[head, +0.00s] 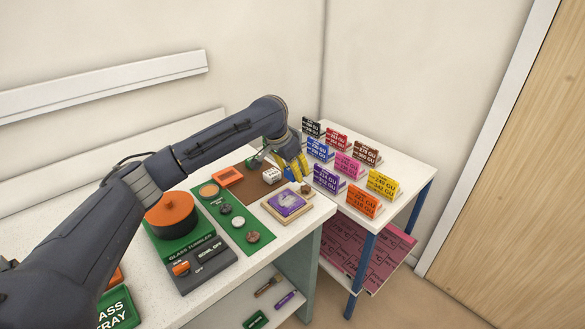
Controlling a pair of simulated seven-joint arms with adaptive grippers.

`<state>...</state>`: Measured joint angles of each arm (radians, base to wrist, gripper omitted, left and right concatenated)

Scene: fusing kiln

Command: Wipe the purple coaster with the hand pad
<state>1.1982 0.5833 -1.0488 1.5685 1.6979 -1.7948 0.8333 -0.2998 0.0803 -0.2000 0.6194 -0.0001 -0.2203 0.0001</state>
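A purple coaster (287,202) with a pale mark on it lies on a cream square base (272,211) near the right end of the white bench. My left gripper (299,172) points down just behind the coaster's far edge. Yellow and dark parts show at its fingers, too small to tell whether they are the fingers or something held. A small white block with dark lettering (271,175) sits on a brown mat left of the gripper. I cannot tell for sure which thing is the hand pad. My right gripper is not in view.
A green mat (234,236) with several round pieces, an orange tray (229,176) and a glass tumbler machine (200,262) stand left of the coaster. A white side table (399,207) with several coloured label cards stands right. A small brown item (306,189) sits by the coaster base.

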